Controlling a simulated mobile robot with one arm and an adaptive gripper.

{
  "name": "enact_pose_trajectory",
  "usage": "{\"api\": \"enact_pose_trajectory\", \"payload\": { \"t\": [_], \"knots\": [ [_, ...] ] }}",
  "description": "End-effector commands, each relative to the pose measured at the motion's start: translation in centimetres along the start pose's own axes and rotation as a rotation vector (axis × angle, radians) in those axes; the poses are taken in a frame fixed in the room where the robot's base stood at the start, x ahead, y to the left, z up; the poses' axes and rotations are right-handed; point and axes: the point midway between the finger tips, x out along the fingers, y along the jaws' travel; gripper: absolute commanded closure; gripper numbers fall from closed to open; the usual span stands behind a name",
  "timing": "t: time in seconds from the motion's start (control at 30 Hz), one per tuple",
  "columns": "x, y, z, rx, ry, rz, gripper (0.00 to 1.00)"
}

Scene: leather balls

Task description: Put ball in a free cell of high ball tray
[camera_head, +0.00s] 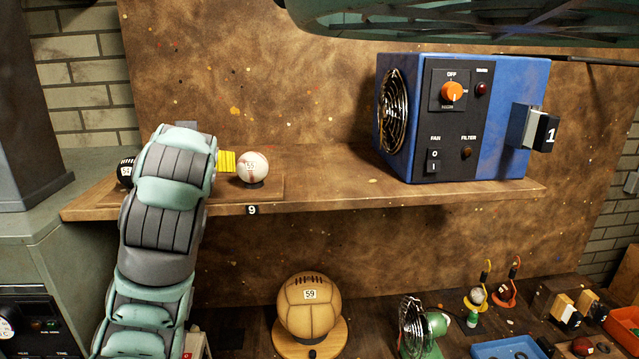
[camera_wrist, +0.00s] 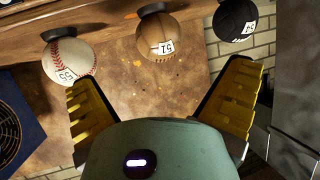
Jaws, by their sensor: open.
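The high ball tray (camera_head: 272,190) is a low wooden board on the left of the shelf. A white baseball (camera_head: 252,169) marked 55 sits on its right part, and a black ball (camera_head: 125,171) sits at its left end. The wrist view shows the baseball (camera_wrist: 68,62), a brown ball (camera_wrist: 160,38) marked 51 and the black ball (camera_wrist: 234,20), each on a dark cup. My arm hides the brown ball in the head view. My gripper (camera_wrist: 160,75) is open with nothing held; the brown ball lies ahead, between its spread yellow fingers.
A blue fan box (camera_head: 500,120) stands on the shelf's right part. A large tan ball (camera_head: 309,306) marked 59 rests on a round wooden stand below. A small green fan (camera_head: 420,325) and several small items are at lower right. The shelf is bare between the tray and the fan box.

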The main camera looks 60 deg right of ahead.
Motion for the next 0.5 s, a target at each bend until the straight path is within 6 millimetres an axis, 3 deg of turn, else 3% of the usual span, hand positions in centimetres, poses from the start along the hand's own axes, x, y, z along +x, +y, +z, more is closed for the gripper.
{"api": "enact_pose_trajectory", "payload": {
  "t": [0.2,0.5],
  "knots": [
    [-2.2,0.1,-0.1,0.002,0.002,0.001,0.00],
    [-2.8,0.1,0.0,0.002,-0.003,0.001,0.00]
  ]
}}
